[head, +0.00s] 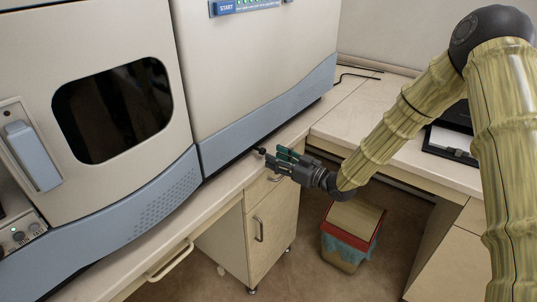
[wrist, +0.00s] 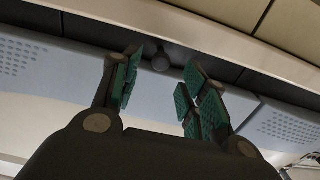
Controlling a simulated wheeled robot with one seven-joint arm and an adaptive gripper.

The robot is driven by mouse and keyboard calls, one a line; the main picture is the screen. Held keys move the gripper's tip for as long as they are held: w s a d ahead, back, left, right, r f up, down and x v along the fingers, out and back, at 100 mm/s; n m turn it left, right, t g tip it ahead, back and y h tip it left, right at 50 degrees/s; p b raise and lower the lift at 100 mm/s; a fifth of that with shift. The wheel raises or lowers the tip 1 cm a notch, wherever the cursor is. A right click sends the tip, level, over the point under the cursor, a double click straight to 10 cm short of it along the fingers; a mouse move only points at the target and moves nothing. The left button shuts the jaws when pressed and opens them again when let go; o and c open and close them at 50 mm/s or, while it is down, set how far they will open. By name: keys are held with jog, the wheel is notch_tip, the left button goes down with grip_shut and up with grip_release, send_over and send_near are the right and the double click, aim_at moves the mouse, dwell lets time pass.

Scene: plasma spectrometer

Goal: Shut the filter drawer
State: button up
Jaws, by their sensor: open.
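The spectrometer (head: 255,60) is a large beige machine with a blue-grey lower band, standing on the counter. At the foot of that band a small dark knob (head: 259,150) sticks out, just ahead of my gripper (head: 282,162). The knob also shows as a dark round end in the wrist view (wrist: 161,61), between and beyond my fingertips. My gripper, with green finger pads, is open and empty in the wrist view (wrist: 158,85). It looks apart from the knob. The filter drawer's body cannot be made out clearly; how far it stands out cannot be told.
The counter edge (head: 215,190) runs below the machine, with a wooden cabinet (head: 262,235) under it. A red-rimmed bin (head: 345,250) stands on the floor. A side desk (head: 400,165) at right carries a black tray (head: 452,145). A cable lies at the back.

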jog(key=v, duration=0.7)
dwell(0.3)
jog(key=s+d+f+m+g+h, duration=0.1)
jog(key=s+f+m+g+h, duration=0.2)
jog(key=s+f, duration=0.75)
jog(key=s+d+f+m+g+h, duration=0.1)
jog(key=s+f+m+h, duration=0.35)
jog(key=f, duration=1.05)
jog(key=s+d+f+m+g+h, duration=0.1)
jog(key=s+d+f+g+h, duration=0.1)
jog(key=s, duration=0.8)
jog(key=s+d+f+g+h, duration=0.2)
jog(key=s+d+f+g, duration=0.1)
jog(key=s, duration=0.7)
jog(key=s+d+f+m+g+h, duration=0.1)
jog(key=s+f, duration=0.3)
jog(key=s, duration=0.6)
jog(key=shift+s+d+m+g+h, duration=0.4)
jog(key=shift+d+g+h, duration=0.15)
jog(key=shift+d+g, duration=0.35)
